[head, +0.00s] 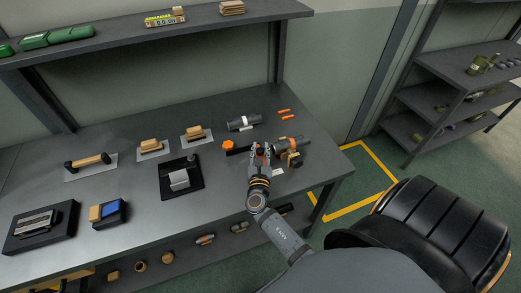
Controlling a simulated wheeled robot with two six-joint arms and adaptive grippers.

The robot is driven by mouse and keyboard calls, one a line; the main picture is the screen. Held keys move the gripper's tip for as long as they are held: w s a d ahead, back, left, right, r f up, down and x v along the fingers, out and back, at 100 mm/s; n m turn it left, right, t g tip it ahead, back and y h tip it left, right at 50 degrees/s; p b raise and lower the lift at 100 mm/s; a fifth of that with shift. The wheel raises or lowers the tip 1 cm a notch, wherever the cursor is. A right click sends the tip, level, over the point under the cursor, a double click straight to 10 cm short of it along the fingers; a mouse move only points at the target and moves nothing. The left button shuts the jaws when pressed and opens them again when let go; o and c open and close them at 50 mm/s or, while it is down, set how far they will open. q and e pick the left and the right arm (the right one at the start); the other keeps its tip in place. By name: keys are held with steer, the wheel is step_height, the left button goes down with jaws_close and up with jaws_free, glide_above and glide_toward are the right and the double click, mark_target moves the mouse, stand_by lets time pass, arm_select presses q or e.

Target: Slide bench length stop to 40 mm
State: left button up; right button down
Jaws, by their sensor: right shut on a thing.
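My right gripper (260,149) reaches in from the lower right over the right part of the grey bench (120,205). It is shut on a small part that its fingers mostly hide; this appears to be the bench length stop. A dark bar with an orange knob (229,145) runs out to the left of the fingers. A small white plate (277,172) lies just right of the gripper. Scale marks are too small to read. My left gripper is not in view.
Right of the gripper sits a dark cylindrical tool with orange and tan parts (291,158). Behind are a grey cylinder (243,123) and orange sticks (285,111). A black tray (181,180) stands to the left.

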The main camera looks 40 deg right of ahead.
mark_target(261, 150)
steer(key=shift+d+f, duration=0.1)
stand_by(0.3)
steer(key=c, duration=1.1)
jaws_free()
step_height(261, 150, up, 10)
steer(key=shift+r, duration=0.1)
